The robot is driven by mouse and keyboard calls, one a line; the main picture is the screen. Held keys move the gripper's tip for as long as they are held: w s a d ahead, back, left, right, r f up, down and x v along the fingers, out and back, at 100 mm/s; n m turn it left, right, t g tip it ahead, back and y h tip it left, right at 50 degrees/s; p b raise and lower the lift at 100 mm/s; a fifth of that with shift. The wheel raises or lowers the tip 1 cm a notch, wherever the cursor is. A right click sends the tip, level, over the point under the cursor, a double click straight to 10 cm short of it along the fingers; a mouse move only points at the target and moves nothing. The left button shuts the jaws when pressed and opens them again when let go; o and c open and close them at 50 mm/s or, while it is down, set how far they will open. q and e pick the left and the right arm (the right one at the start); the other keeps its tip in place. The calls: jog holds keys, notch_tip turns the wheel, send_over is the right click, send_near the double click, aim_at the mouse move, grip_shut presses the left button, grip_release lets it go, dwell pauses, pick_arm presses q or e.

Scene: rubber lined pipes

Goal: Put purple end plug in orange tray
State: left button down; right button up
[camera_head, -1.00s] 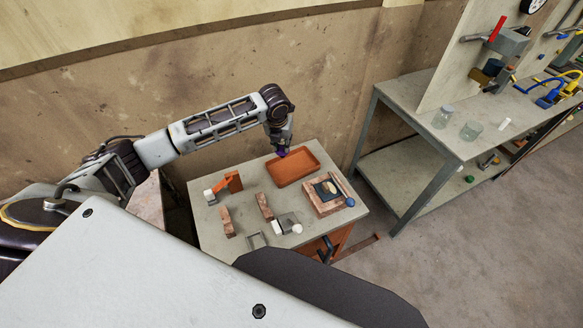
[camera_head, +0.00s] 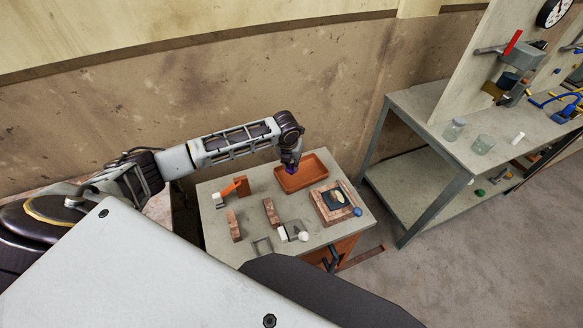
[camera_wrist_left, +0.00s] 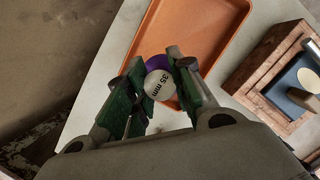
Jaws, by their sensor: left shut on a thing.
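The orange tray (camera_head: 317,170) lies at the back of the small grey table. It also fills the upper middle of the left wrist view (camera_wrist_left: 205,30). My left gripper (camera_head: 291,168) is over the tray's left part. In the left wrist view my left gripper (camera_wrist_left: 160,82) is shut on the purple end plug (camera_wrist_left: 157,63), with its fingers on either side. The plug shows a pale face marked "35 mm" and a purple part behind it. In the head view only a small purple bit of the plug (camera_head: 291,171) shows below the gripper. My right gripper is not in view.
Brown blocks (camera_head: 271,212) and an orange piece (camera_head: 236,186) stand in front. A grey workbench (camera_head: 440,110) is at right.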

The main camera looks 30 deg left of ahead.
aim_at(292, 167)
pick_arm(q)
jog(key=shift+f, duration=1.85)
jog(key=shift+f, duration=0.1)
jog(key=c, duration=1.2)
grip_release()
jog(key=shift+c, duration=0.2)
jog(key=v, duration=1.2)
